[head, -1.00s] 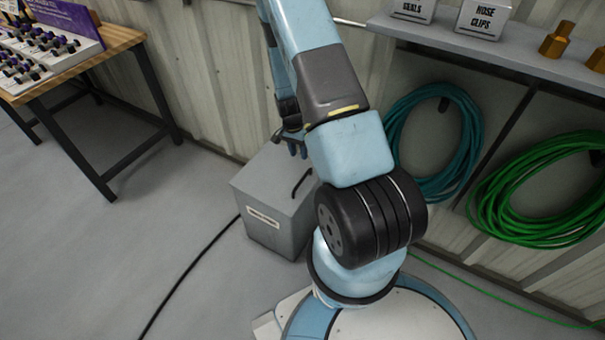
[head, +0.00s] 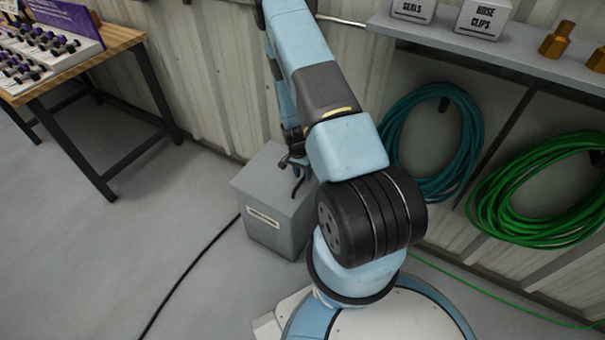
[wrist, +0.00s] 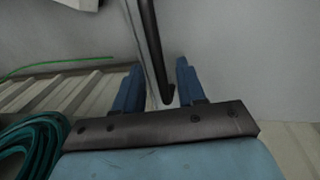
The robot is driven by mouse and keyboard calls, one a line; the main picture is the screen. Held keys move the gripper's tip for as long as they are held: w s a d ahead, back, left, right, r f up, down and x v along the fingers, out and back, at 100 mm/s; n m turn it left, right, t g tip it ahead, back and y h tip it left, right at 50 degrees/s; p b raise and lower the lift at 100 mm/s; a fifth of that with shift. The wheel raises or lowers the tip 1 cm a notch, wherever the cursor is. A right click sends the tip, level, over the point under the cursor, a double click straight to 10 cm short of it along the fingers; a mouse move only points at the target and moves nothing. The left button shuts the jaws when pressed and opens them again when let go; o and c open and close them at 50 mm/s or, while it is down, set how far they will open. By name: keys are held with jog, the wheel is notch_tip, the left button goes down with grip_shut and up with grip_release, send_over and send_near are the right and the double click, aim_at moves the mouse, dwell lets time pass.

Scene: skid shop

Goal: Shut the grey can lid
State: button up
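The grey can (head: 275,228) is a box with a small label on its front, standing on the floor against the wall. Its lid (head: 262,180) shows as a flat grey top, partly hidden by my arm. I cannot tell whether it sits fully down. A dark bar-like handle (wrist: 150,40) is at the can; in the head view its end shows beside my wrist. My gripper (wrist: 158,82) is at the handle. Its two blue fingers are apart, with the bar appearing between them, and no clear contact shows. In the head view the fingers are mostly hidden.
A wooden-topped table (head: 125,45) with black legs stands at the left. Teal (head: 392,150) and green (head: 490,205) hose coils hang at the right, under a grey shelf (head: 430,35). A black cable (head: 190,268) crosses the floor.

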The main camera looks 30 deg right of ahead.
jog(key=shift+c, duration=0.4)
grip_shut()
